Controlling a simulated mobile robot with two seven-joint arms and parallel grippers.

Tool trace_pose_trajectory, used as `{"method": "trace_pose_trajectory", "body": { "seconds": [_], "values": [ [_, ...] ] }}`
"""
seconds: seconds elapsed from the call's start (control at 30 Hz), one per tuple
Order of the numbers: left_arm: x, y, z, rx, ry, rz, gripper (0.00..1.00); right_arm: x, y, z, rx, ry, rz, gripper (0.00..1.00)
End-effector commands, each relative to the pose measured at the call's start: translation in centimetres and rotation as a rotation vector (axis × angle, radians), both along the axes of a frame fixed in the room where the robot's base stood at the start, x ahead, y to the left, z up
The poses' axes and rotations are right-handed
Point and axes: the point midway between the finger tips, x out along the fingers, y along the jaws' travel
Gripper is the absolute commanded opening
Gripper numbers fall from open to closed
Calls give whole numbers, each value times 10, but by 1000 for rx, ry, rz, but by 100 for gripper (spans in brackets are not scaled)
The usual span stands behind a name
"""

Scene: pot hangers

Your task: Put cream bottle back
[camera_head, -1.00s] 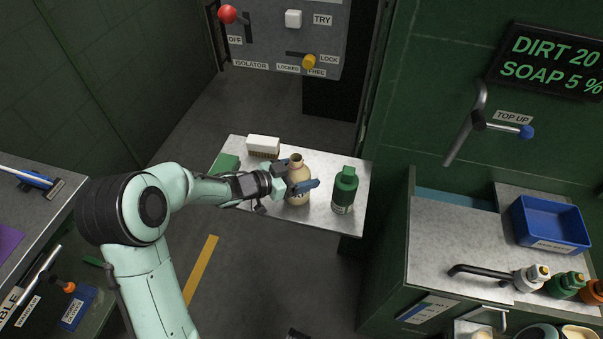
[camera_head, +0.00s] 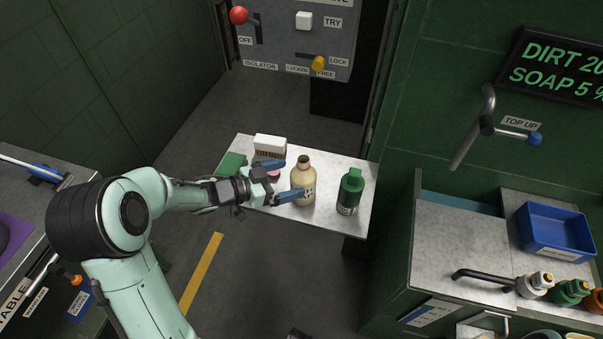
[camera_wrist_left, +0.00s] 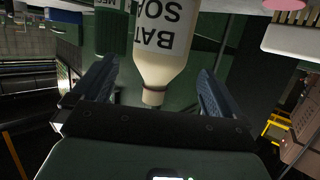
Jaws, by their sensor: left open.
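The cream bottle (camera_head: 303,180) stands upright on a small grey shelf (camera_head: 325,217), between a brush and a green bottle. My left gripper (camera_head: 277,181) is open, just left of the cream bottle, its fingers pointing at it. In the left wrist view the cream bottle (camera_wrist_left: 165,50), with black lettering, appears upside down between and beyond the two open fingers (camera_wrist_left: 153,90). No finger is seen closed on it. My right gripper is not in view.
A green bottle (camera_head: 350,192) stands right of the cream bottle. A white brush (camera_head: 270,146) and a green block (camera_head: 231,164) are at the shelf's back left.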

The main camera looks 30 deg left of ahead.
Motion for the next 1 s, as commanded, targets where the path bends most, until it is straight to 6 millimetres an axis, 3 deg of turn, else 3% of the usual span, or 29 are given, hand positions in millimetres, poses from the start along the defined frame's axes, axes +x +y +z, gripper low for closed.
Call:
{"method": "trace_pose_trajectory", "body": {
  "seconds": [0.1, 0.3, 1.0],
  "values": [
    [-19, 12, 8, 2, -1, 3, 100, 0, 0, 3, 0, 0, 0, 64],
    [-37, 23, 14, 0, 0, 0, 100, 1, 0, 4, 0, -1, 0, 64],
    [-40, 24, 14, 0, 0, -1, 100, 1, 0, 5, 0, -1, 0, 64]
  ]
}}
